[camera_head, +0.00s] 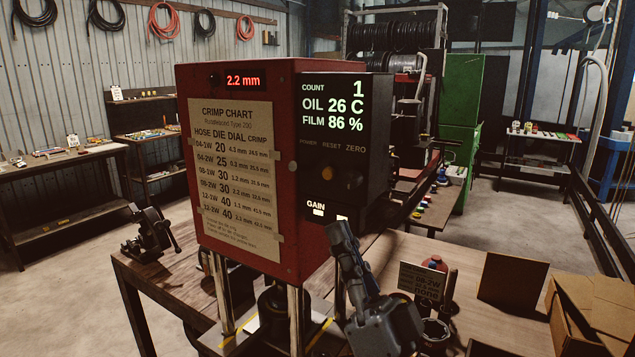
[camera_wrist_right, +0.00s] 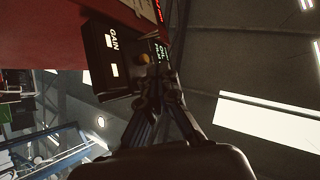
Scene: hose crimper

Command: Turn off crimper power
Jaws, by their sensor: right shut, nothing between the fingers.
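The red crimper (camera_head: 240,85) stands on the wooden bench with a lit 2.2 mm readout. Its black control box (camera_head: 376,110) on the right side shows a lit COUNT, OIL and FILM display. POWER, RESET and ZERO labels sit below the display; the controls under them are dark and hard to make out, with a dim yellowish one visible. My right gripper (camera_head: 338,230) is shut and empty, pointing up just below the box near the GAIN label. In the right wrist view my right gripper (camera_wrist_right: 162,80) points toward the box (camera_wrist_right: 104,60) and a yellow button (camera_wrist_right: 143,59). I cannot tell whether it touches. My left gripper is not in view.
A small card (camera_head: 424,283), a brown panel (camera_head: 512,281) and an open cardboard box (camera_head: 592,310) stand on the bench to the right. A black vise (camera_head: 150,235) is at the left bench edge.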

